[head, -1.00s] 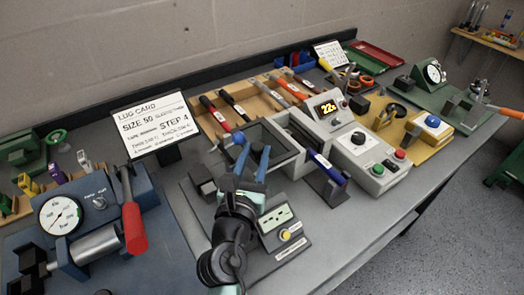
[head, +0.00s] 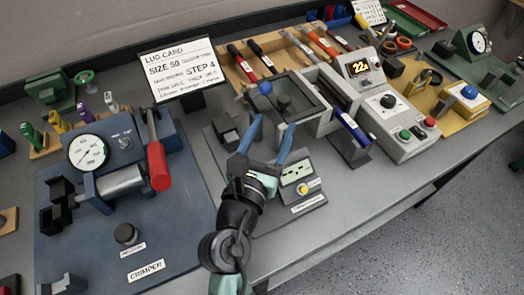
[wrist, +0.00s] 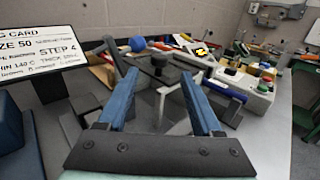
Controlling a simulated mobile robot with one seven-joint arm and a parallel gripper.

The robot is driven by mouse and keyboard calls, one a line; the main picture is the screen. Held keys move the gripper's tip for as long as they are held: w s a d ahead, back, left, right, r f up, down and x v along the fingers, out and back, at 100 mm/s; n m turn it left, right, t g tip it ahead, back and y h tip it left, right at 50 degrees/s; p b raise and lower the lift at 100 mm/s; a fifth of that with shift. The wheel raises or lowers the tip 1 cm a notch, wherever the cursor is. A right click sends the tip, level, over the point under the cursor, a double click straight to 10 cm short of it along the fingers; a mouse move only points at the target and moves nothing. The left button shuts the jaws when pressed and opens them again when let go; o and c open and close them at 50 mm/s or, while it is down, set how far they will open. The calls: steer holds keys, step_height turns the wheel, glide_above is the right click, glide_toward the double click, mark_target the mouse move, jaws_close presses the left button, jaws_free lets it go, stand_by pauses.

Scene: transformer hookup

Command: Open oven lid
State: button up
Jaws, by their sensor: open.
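The lid looks shut and lies about flat. A blue ball knob (head: 265,88) stands at its left edge. My gripper (head: 273,122) has two blue fingers, open and empty, on the near side of the lid and apart from the knob. In the wrist view, my gripper (wrist: 158,75) points toward the lid, and the blue knob (wrist: 137,44) shows beyond the left fingertip. Finger height over the lid is hard to tell.
A control box (head: 390,112) with a lit display stands right of the oven. The blue crimper (head: 120,190) with a red handle is at left, and a lug card (head: 178,68) stands behind.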

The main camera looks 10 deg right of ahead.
steer(key=v, duration=0.6)
steer(key=shift+s+b, duration=0.25)
steer(key=shift+b, duration=0.05)
steer(key=shift+a, duration=0.1)
steer(key=w+r+m+t+y+p, duration=0.1)
steer(key=w+r+m+t+p, duration=0.1)
steer(key=r+m, duration=0.9)
steer(key=w+r+m+t+y+p, duration=0.1)
steer(key=w+r+m+t, duration=0.15)
steer(key=r+m, duration=0.8)
steer(key=s+a+r+m+t+y+p, duration=0.1)
steer(key=s+r+m+t+y, duration=0.1)
steer(key=r, duration=1.2)
steer(key=s+a+r+m+t+y+p, duration=0.1)
steer(key=s+r+m, duration=0.6)
steer(key=r, duration=0.7)
steer(key=a+t+y, duration=0.1)
steer(key=t+y, duration=0.1)
steer(key=t, duration=0.1)
steer(key=shift+a+y+p, duration=0.25)
steer(key=shift+y+p, duration=0.05)
steer(key=shift+p, duration=0.1)
steer(key=shift+m+t, duration=0.25)
